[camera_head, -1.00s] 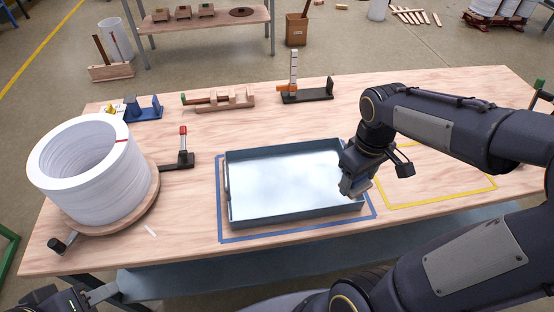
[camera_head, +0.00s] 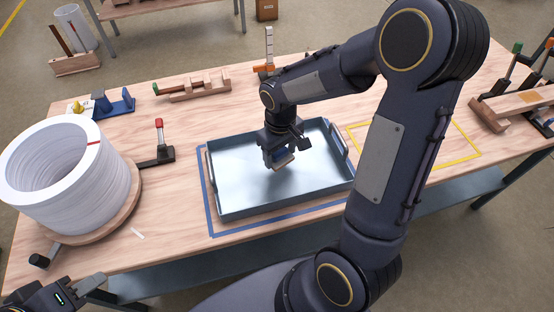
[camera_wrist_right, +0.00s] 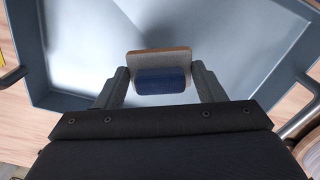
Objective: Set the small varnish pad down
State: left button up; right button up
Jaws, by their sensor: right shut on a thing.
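The small varnish pad (camera_head: 282,160) has a blue grip and a pale face with a brown edge. My right gripper (camera_head: 278,153) is shut on it, over the middle of the blue-grey metal tray (camera_head: 232,199). In the right wrist view the pad (camera_wrist_right: 161,62) sits between the two fingers of the right gripper (camera_wrist_right: 163,85), which press on the ends of its blue grip. I cannot tell whether the pad touches the tray floor. My left gripper (camera_head: 90,284) is at the lower left, away from the table top; its jaws are not clear.
The tray lies inside a blue tape outline (camera_head: 212,229). Left of it, a white ring stack (camera_head: 62,180) stands on a round wooden base beside a red-handled clamp (camera_head: 159,140). A yellow tape outline (camera_head: 470,157) at right encloses bare table. Wooden fixtures (camera_head: 196,90) stand behind.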

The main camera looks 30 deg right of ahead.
aim_at(277, 161)
jog(key=shift+w+a+f, duration=0.15)
jog(key=shift+f, duration=0.15)
jog(key=shift+w+a+f, duration=0.1)
jog(key=shift+f, duration=0.8)
jog(key=shift+w+a+f, duration=0.1)
jog(key=shift+f, duration=0.75)
jog(key=shift+f+b, duration=0.2)
jog(key=shift+b, duration=0.2)
jog(key=o, duration=1)
jog(key=shift+o, duration=0.2)
jog(key=shift+r, duration=0.15)
